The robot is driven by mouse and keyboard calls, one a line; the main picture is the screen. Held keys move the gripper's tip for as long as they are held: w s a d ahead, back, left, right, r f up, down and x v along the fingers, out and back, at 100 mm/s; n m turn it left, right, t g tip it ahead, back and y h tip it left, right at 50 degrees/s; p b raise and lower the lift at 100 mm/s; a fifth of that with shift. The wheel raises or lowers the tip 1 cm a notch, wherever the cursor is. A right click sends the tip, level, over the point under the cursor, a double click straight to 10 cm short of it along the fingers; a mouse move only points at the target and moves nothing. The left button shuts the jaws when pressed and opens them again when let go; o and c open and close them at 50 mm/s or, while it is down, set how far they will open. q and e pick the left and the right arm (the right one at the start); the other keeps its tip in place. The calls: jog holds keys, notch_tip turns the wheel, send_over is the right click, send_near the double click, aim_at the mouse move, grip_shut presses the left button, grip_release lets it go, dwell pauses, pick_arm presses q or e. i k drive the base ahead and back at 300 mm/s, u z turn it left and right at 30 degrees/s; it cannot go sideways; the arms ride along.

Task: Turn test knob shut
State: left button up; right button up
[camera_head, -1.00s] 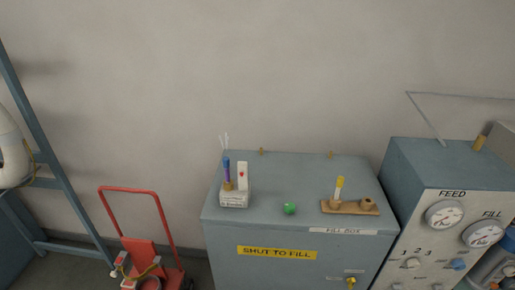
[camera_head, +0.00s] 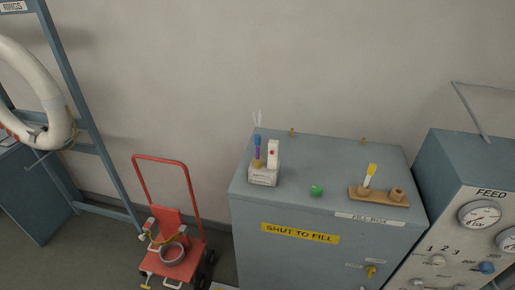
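No knob here can be read as the test knob. The grey control panel (camera_head: 468,211) at the right edge, marked FEED, has a small white knob (camera_head: 437,260) under the figures 1 2 3 and a blue knob (camera_head: 486,268) to its right. The labels beside these are too small to read. A yellow knob or latch (camera_head: 370,271) sits low on the front of the fill box (camera_head: 270,267), beside small unreadable labels. Neither of my grippers is in view.
On the fill box stand a white holder (camera_head: 263,177) with tubes, a green ball (camera_head: 316,190) and a wooden stand (camera_head: 377,196). A red cart (camera_head: 170,262) stands on the floor left of the box. A blue rack (camera_head: 85,110) holds a white ring (camera_head: 55,100).

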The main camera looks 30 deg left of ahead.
aim_at(317, 190)
jog(key=u, duration=1.7)
jog(key=k, duration=1.15)
jog(key=z, duration=1.1)
